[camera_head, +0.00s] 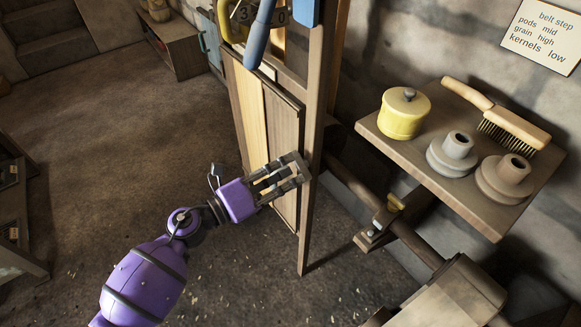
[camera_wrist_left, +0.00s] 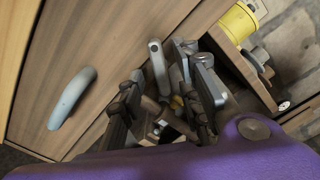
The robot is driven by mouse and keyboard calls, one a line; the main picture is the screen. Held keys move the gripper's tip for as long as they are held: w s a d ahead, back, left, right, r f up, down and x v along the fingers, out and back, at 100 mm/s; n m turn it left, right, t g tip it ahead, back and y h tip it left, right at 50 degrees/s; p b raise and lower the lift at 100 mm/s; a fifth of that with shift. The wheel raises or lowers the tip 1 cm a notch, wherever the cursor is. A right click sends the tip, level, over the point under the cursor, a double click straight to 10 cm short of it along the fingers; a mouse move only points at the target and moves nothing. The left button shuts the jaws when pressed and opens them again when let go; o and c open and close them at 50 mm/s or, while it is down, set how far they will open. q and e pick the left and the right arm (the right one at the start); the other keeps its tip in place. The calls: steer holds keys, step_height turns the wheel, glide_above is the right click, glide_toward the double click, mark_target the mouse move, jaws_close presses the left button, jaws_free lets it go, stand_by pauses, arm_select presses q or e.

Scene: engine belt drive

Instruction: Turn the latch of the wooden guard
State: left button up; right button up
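The wooden guard (camera_head: 250,108) stands upright beside its post, near the middle of the head view. Its face also fills the left of the left wrist view (camera_wrist_left: 115,60), with a curved grey handle (camera_wrist_left: 72,98) on it. A slim grey metal lever, which looks like the latch (camera_wrist_left: 158,66), shows near the guard's edge in the left wrist view. My left gripper (camera_head: 292,172) is at the guard's edge by the post. In the left wrist view its fingers (camera_wrist_left: 165,85) are apart, with the lever between them and gaps visible. In the head view the gripper hides the latch. My right gripper is not in view.
A wall shelf (camera_head: 450,187) right of the post holds a yellow lidded pot (camera_head: 403,114), a brush (camera_head: 500,117) and two stepped pulleys (camera_head: 452,155). A shaft (camera_head: 415,245) runs below it. Tools hang above the guard. The floor at left is mostly clear.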

arm_select(q)
steer(key=shift+x, duration=1)
steer(key=shift+c, duration=0.5)
jaws_close()
